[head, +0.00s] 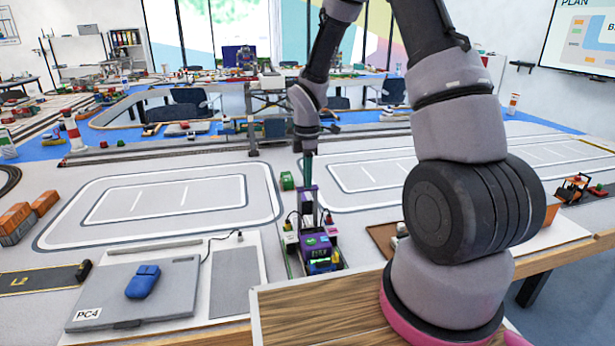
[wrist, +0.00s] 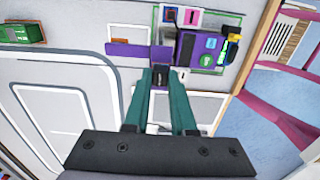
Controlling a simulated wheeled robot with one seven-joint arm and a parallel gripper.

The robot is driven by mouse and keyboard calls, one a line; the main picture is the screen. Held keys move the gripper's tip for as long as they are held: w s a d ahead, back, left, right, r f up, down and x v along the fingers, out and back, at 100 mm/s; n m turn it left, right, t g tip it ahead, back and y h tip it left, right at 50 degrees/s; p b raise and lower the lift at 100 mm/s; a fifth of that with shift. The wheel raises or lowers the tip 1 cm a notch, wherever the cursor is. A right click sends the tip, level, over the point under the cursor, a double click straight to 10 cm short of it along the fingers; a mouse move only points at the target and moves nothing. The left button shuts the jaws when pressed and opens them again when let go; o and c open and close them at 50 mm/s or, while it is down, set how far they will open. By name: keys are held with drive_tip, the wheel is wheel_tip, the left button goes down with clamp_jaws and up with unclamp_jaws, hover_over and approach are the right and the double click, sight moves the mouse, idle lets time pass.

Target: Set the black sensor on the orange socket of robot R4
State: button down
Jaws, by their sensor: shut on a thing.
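My gripper (head: 308,170) hangs over the mat, just behind a small purple robot (head: 318,246) with a lit green display. In the wrist view the teal fingers of my gripper (wrist: 161,78) are closed on a small black sensor (wrist: 160,76) at their tips. The purple robot also shows in the wrist view (wrist: 196,50), ahead and to the right of the fingertips. A purple bar (wrist: 132,49) lies just beyond the tips. I cannot make out the orange socket or read the robot's label for certain.
Orange containers (head: 42,203) stand at far left. The white-lined mat left of the robot is clear.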

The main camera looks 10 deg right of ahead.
drive_tip(key=c, duration=0.7)
unclamp_jaws()
drive_tip(key=shift+o, duration=0.2)
drive_tip(key=s+d+r+m+t, duration=0.1)
drive_tip(key=s+r+m, duration=0.2)
drive_tip(key=r, duration=0.5)
drive_tip(key=s+d+r+m+t, duration=0.1)
drive_tip(key=s+r+m, duration=0.25)
drive_tip(key=r, duration=0.55)
drive_tip(key=s+d+r+m+t, duration=0.15)
drive_tip(key=r+m, duration=0.25)
drive_tip(key=r, duration=0.4)
drive_tip(key=s+d+r+m+t+y, duration=0.1)
drive_tip(key=s+r+m+t, duration=0.1)
drive_tip(key=s+m, duration=0.4)
drive_tip(key=s+d+r+m+t+y, duration=0.1)
drive_tip(key=s+r+m, duration=0.4)
drive_tip(key=s, duration=0.3)
drive_tip(key=shift+s+d+r+m+t, duration=0.15)
drive_tip(key=shift+s+r+m+t, duration=0.1)
drive_tip(key=shift+m+t, duration=0.1)
